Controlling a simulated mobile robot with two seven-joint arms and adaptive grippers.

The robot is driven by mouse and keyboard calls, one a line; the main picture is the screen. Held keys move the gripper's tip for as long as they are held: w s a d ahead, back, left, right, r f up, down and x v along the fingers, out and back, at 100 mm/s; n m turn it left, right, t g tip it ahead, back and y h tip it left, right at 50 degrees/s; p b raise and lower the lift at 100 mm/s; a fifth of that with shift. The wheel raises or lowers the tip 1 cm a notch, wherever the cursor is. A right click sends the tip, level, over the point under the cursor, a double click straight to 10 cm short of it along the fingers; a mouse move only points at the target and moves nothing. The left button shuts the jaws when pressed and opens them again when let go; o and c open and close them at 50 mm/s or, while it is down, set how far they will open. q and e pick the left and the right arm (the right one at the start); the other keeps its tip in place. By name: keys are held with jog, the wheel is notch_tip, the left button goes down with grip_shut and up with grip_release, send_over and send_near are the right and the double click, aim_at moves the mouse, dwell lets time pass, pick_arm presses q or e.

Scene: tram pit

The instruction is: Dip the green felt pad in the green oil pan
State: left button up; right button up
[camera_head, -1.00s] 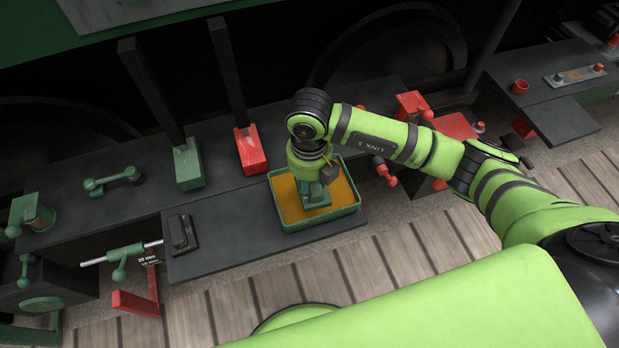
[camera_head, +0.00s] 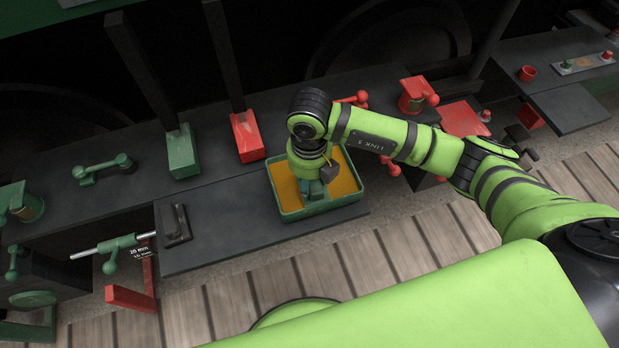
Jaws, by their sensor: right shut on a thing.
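The green oil pan (camera_head: 292,216) is a shallow green tray with amber-orange oil (camera_head: 345,178) in it, standing on the dark shelf in the middle of the head view. My right gripper (camera_head: 312,184) points down over the pan, its fingers mostly hidden by my wrist. It is shut on a dark green block, which I take to be the green felt pad (camera_head: 314,193). The block is low inside the pan. Its underside is hidden, so I cannot tell how deep it sits in the oil. My left gripper is not in view.
A green block (camera_head: 182,155) and a red block (camera_head: 247,138) with dark upright bars stand behind the pan. A dark flat handled piece (camera_head: 174,224) lies at the shelf's left end. Red fittings (camera_head: 416,95) stand at the right.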

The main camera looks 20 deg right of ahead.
jog(key=shift+r+p, duration=1.8)
jog(key=shift+r, duration=0.7)
jog(key=shift+r, duration=0.1)
notch_tip(320, 180, up, 5)
jog(key=p, duration=0.3)
jog(key=shift+p, duration=0.35)
